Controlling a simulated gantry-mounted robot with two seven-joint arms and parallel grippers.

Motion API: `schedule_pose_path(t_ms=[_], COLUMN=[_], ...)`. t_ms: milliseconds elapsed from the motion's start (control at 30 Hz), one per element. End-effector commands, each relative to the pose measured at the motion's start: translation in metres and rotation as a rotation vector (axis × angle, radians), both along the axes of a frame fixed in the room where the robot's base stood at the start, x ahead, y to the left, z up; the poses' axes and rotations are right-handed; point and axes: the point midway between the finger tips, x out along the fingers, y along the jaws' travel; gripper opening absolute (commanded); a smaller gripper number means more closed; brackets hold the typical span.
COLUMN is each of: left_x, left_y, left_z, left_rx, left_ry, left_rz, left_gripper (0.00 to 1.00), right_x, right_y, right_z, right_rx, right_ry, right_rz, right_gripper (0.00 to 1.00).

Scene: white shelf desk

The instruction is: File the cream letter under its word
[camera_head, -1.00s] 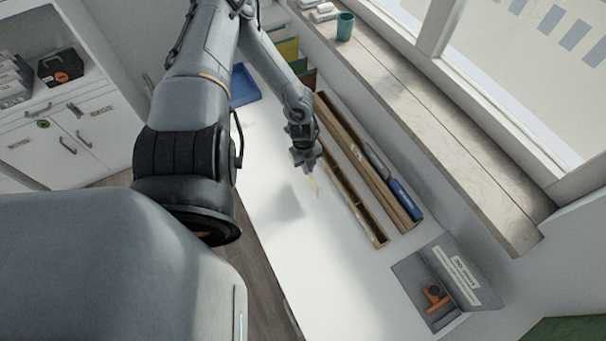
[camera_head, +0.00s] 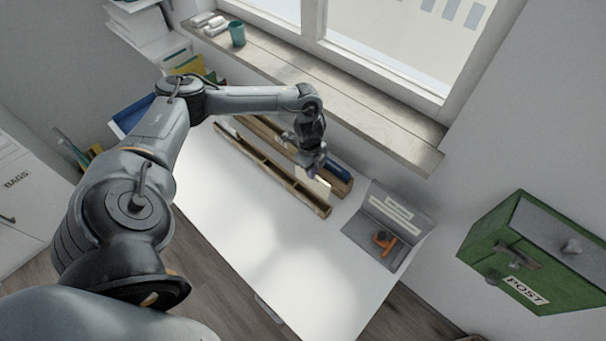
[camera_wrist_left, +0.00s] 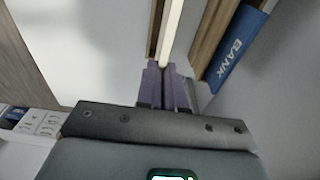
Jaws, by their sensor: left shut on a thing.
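My left gripper (camera_head: 314,171) is shut on the cream letter (camera_head: 322,187) and holds it at the right end of the wooden racks. In the left wrist view the purple fingertips (camera_wrist_left: 168,88) pinch the letter (camera_wrist_left: 173,30), which shows nearly edge-on. A blue folder marked BANK (camera_wrist_left: 236,50) stands just to the right of the letter there; in the head view this folder (camera_head: 337,174) lies behind the gripper. The front wooden rack (camera_head: 270,172) has several compartments. I cannot tell whether the letter's lower edge is inside a slot. My right gripper is out of view.
A grey tray (camera_head: 353,231) with an orange-handled item (camera_head: 384,240) sits right of the racks. A green POST box (camera_head: 540,262) is at far right. A window sill (camera_head: 340,100) runs behind the racks. The white desk (camera_head: 235,235) is clear in front.

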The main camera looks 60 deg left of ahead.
Motion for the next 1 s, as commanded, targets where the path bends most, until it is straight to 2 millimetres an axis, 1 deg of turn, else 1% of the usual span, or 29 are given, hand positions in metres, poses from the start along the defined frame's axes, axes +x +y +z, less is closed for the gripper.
schedule_pose_path(t_ms=[433,700,1000], left_x=[0.001,0.001,0.001], left_y=[0.0,0.0,0.0], left_z=[0.001,0.003,-0.017], left_rx=[-0.001,-0.002,-0.002], left_ry=[0.003,0.003,0.002], left_rz=[0.001,0.0,0.0], left_gripper=[0.0,0.0,0.0], right_x=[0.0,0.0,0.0], right_y=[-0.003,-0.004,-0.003], right_z=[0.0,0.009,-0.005], right_rx=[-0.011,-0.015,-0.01], right_ry=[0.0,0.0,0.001], right_rz=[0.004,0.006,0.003], right_gripper=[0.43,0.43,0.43])
